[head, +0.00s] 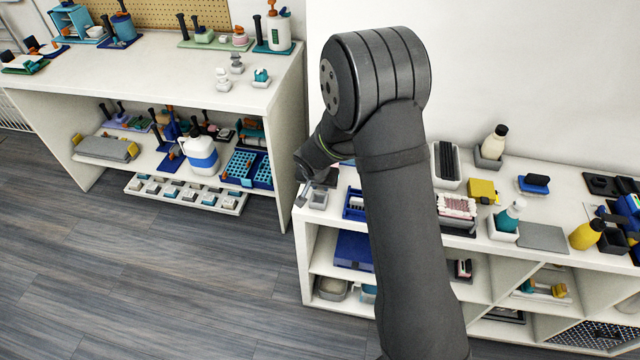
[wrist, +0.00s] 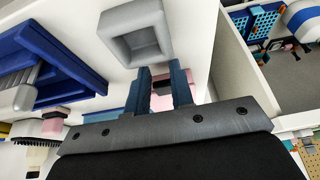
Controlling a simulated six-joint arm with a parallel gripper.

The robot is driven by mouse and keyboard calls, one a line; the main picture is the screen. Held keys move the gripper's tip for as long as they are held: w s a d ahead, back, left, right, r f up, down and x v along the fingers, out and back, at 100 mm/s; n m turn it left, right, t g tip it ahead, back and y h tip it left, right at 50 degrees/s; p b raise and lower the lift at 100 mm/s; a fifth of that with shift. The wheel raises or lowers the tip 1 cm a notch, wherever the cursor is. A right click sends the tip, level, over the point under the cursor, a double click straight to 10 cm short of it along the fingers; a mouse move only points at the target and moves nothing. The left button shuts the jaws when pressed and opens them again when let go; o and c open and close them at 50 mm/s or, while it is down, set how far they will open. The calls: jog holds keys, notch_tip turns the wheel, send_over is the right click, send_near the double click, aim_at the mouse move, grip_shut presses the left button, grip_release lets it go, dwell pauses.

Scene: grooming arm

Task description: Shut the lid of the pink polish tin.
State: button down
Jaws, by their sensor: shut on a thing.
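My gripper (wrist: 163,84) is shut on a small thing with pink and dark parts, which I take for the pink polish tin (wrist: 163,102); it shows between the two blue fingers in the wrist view. The fingers and the gripper body hide most of it, and I cannot tell how far its lid is open. In the head view my gripper (head: 301,199) is at the left end of the right-hand white shelf unit, just left of a small grey square tray (head: 318,199). The tin cannot be made out there.
The grey tray (wrist: 137,37) is close beyond the fingers in the wrist view. A blue rack (head: 354,205) stands to its right. My arm covers the middle of the shelf top. Bottles and boxes crowd the right part. Open floor (head: 190,270) lies left of the unit.

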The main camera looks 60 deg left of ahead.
jog(key=shift+s+d+f, duration=0.1)
jog(key=shift+d+f, duration=0.05)
jog(key=shift+f, duration=0.05)
jog(key=c, duration=1.4)
grip_release()
jog(key=shift+o, duration=0.8)
jog(key=shift+r, duration=0.1)
jog(key=v, duration=1.7)
jog(key=shift+r, duration=0.2)
jog(key=shift+f, duration=0.15)
jog(key=x, duration=1.7)
jog(key=shift+a, duration=0.2)
